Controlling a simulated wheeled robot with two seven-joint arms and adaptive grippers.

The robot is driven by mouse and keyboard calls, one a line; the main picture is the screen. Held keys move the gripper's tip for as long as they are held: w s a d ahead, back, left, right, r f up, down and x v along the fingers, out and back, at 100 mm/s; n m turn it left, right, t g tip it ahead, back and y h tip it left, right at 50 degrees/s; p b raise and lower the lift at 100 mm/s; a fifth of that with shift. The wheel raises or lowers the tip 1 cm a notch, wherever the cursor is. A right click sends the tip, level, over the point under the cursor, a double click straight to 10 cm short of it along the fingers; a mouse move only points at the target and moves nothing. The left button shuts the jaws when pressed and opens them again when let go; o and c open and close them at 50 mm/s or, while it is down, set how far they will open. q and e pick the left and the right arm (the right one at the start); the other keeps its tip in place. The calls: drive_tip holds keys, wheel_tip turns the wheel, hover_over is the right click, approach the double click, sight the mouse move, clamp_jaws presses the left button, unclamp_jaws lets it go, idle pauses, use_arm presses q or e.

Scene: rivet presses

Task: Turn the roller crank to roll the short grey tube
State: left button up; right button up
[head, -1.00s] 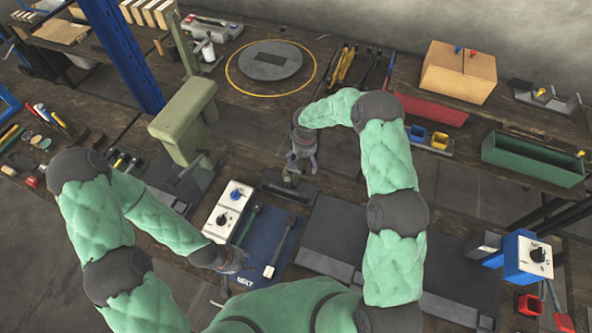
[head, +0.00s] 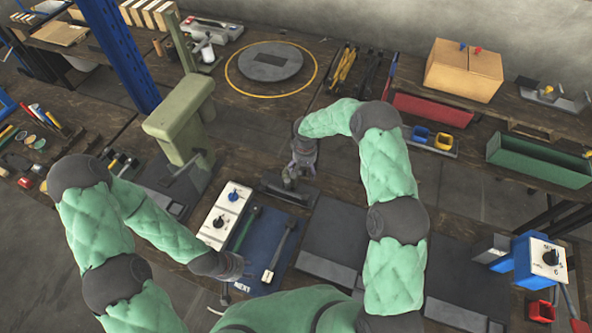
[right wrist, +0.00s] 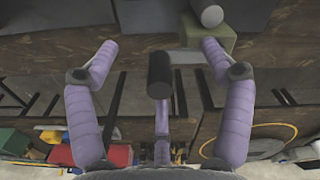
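My right gripper (head: 300,170) is low over a small dark-based device (head: 288,190) at the bench middle. In the right wrist view its purple fingers (right wrist: 160,75) are spread wide. A black cylindrical handle (right wrist: 159,70), apparently the roller crank's grip, stands between them with clear gaps to the side fingers. A grey cylinder end (right wrist: 212,16) shows above an olive-green block (right wrist: 218,40); I cannot tell whether it is the short grey tube. My left gripper (head: 240,266) is low beside the blue mat; its fingers are too small to read.
An olive-green press (head: 182,118) stands left of the right gripper. A white box with knobs (head: 222,215) and a hammer-like tool (head: 280,250) are near the blue mat (head: 259,238). A green tray (head: 540,163) and a blue dial box (head: 540,262) are at the right.

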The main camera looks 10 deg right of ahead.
drive_tip(key=c, duration=1.2)
use_arm(q)
drive_tip(key=shift+f, duration=0.1)
use_arm(e)
drive_tip(key=shift+s+a, duration=0.1)
drive_tip(key=shift+a, duration=0.05)
